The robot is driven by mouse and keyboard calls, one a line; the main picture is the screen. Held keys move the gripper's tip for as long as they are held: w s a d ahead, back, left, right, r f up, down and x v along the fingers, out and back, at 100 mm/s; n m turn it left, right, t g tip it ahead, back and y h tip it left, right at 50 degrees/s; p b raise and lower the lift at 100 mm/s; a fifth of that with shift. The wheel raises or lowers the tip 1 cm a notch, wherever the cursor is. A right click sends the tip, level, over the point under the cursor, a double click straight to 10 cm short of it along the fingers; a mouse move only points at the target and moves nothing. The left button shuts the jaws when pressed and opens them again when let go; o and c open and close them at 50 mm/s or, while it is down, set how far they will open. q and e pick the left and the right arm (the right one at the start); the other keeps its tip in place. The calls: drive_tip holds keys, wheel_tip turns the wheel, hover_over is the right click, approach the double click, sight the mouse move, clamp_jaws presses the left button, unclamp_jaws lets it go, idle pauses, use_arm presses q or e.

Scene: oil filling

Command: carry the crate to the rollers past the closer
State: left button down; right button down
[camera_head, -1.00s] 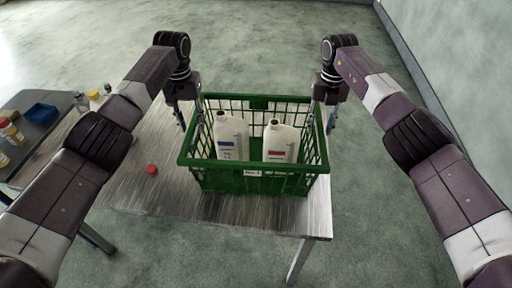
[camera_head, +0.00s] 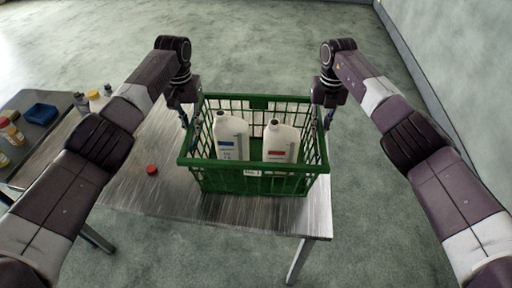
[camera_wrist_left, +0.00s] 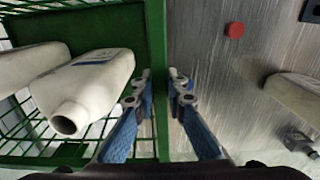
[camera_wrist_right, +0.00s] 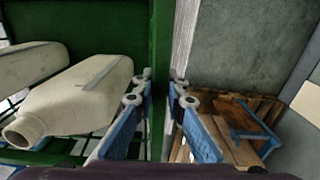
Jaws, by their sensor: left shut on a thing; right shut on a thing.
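The green crate (camera_head: 255,183) stands upright on the metal table, near its right front end. Inside stand two open-necked white bottles, one with a blue label (camera_head: 230,138) and one with a red label (camera_head: 280,145). My left gripper (camera_head: 187,122) is shut on the crate's left side wall; in the left wrist view its blue fingers (camera_wrist_left: 160,88) straddle that green wall. My right gripper (camera_head: 326,120) is shut on the right side wall, with its fingers (camera_wrist_right: 165,88) on both sides of it in the right wrist view. I cannot make out rollers or a closer.
A red cap (camera_head: 152,170) lies on the table (camera_head: 135,190) left of the crate. Further left are small bottles (camera_head: 94,98) and a blue tray (camera_head: 41,113). The right wrist view shows a wooden pallet (camera_wrist_right: 235,135) on the floor. Open floor lies behind the table.

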use_arm(q)
drive_tip(key=shift+w+r, duration=0.15)
drive_tip(key=shift+r, duration=0.1)
use_arm(e)
drive_tip(key=shift+w+r, duration=0.2)
drive_tip(key=shift+r, duration=0.05)
